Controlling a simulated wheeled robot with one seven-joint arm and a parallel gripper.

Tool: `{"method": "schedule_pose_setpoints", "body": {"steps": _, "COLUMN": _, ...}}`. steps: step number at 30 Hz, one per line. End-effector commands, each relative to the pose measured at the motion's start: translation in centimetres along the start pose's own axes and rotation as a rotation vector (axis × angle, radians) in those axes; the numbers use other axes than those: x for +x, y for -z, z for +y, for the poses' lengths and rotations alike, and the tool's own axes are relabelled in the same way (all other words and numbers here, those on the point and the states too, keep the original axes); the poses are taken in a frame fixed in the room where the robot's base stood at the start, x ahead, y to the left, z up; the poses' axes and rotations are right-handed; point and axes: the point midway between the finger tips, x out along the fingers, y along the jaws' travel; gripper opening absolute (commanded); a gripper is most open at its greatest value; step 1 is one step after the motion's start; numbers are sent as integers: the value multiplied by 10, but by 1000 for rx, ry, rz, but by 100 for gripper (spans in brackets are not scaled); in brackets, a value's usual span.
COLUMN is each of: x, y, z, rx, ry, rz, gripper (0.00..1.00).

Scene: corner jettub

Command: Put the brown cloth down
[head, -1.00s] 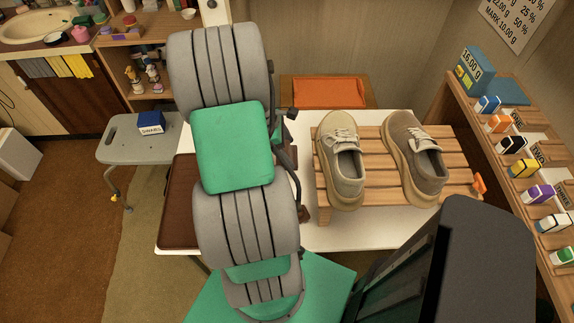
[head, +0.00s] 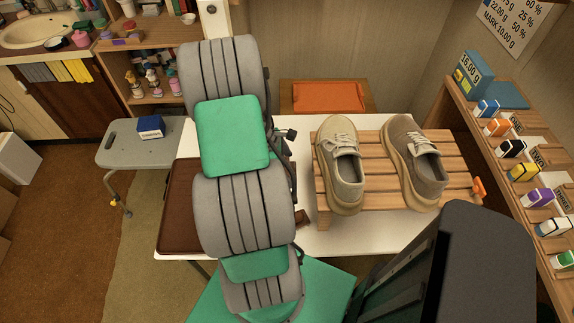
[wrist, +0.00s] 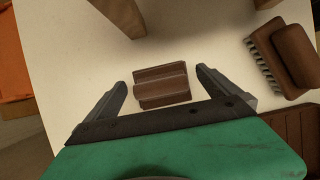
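The brown cloth (wrist: 162,86) looks like a small folded bundle over the white tabletop in the wrist view. My gripper (wrist: 163,78) is open, with one finger on each side of the cloth. A gap shows between the cloth and each finger. The cloth appears to rest on the tabletop, apart from the fingers. In the head view my arm hides the gripper and the cloth.
A brown brush (wrist: 296,55) lies to the right in the wrist view. A slatted wooden rack (head: 375,200) with two shoes (head: 342,170) stands on the white table (head: 350,240). A brown tray (head: 178,215) is at the table's left.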

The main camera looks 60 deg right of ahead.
Motion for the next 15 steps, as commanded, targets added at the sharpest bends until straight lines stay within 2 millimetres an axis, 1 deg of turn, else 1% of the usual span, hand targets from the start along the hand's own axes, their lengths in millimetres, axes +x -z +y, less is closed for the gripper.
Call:
{"method": "schedule_pose_setpoints", "body": {"steps": 5, "x": -1, "y": 0, "z": 0, "rx": 0, "ry": 0, "rz": 0, "gripper": 100}}
{"method": "schedule_pose_setpoints", "body": {"steps": 8, "x": -7, "y": -1, "z": 1, "rx": 0, "ry": -2, "rz": 1, "gripper": 100}}
{"method": "schedule_pose_setpoints", "body": {"steps": 11, "x": -23, "y": 0, "z": 2, "rx": -1, "ry": -5, "rz": 1, "gripper": 100}}
{"method": "schedule_pose_setpoints", "body": {"steps": 15, "x": -59, "y": 0, "z": 2, "rx": -1, "ry": -7, "rz": 2, "gripper": 100}}
